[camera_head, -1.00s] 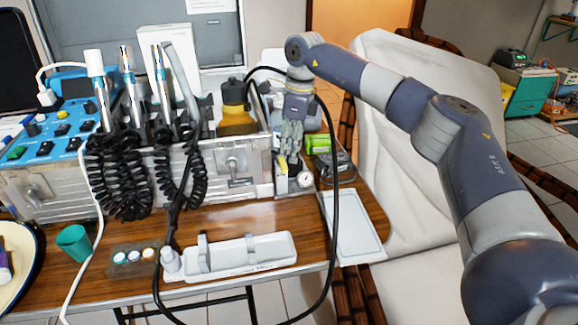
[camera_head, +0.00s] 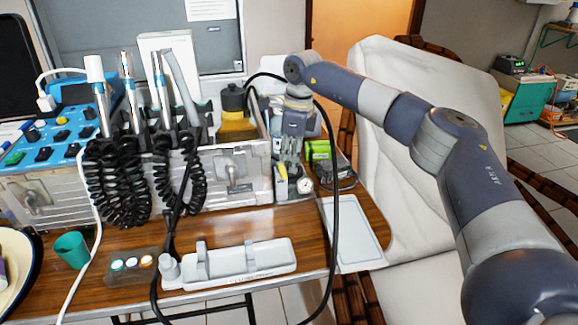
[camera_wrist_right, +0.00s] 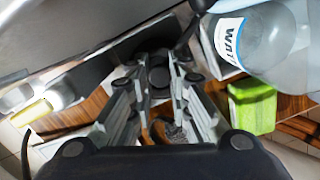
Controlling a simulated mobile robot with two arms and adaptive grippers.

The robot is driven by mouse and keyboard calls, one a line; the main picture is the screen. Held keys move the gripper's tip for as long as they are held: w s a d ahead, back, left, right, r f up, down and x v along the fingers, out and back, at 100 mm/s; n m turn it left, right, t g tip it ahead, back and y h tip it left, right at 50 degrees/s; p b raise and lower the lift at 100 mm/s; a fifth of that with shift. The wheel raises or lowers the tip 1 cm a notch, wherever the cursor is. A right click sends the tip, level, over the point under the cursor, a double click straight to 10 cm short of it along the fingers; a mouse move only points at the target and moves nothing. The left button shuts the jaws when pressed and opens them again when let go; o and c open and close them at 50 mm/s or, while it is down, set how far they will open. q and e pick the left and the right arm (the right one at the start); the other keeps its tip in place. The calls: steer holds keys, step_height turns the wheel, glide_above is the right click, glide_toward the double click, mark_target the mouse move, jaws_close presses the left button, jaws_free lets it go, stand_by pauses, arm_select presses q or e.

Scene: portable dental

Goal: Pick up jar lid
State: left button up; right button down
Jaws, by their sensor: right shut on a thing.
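In the head view the lid cannot be made out. My left gripper is not in view.
An amber bottle with a black cap (camera_head: 237,118) stands left of the gripper. A green box (camera_head: 318,150) and a clear bottle labelled WAT (camera_wrist_right: 262,45) are close by on the right. A black hose loops in front. A white tray (camera_head: 350,232) lies at the table's right edge.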

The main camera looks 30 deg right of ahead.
mark_target(289, 163)
steer(key=shift+r, duration=0.3)
arm_select(q)
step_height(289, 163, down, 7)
steer(key=p, duration=0.2)
arm_select(e)
step_height(289, 163, up, 9)
steer(key=shift+r, duration=0.2)
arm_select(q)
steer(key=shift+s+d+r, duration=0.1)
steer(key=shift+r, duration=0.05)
